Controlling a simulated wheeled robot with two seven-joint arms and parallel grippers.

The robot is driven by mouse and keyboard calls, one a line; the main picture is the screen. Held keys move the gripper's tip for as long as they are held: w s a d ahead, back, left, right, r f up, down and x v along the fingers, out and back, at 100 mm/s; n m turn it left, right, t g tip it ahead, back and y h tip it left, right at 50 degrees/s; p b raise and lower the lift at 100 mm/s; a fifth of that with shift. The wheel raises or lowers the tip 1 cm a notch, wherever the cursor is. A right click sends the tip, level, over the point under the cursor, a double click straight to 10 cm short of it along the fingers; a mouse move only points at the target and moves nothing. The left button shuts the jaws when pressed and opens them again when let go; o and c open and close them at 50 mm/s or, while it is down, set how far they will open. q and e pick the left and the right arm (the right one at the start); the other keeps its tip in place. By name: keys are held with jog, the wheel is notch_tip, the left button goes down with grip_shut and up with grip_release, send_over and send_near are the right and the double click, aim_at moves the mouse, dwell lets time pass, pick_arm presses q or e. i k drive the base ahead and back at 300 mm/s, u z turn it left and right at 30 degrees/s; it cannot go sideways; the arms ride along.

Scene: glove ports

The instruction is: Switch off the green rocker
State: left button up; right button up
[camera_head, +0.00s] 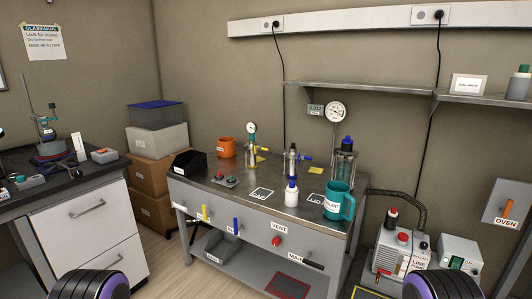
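A white box (459,252) on the floor at the lower right has a small green part (456,262) low on its front, which could be a green rocker. Its on or off position is too small to tell. Neither of my grippers is in view. Only dark rounded parts of my own arms with purple rings show at the bottom left and bottom right.
The metal table (262,193) holds a teal jug (338,203), a white bottle (291,193), an orange mug (226,147) and a black bin (188,162). A pump (393,250) with a hose stands beside the white box. An orange-handled oven switch (505,208) is on the right wall.

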aim_at(457, 262)
jog(key=z, duration=2.45)
jog(key=i, duration=0.85)
jog(key=z, duration=0.65)
jog(key=i, duration=0.85)
jog(key=u, duration=0.95)
jog(key=i, duration=0.55)
jog(key=u, duration=0.65)
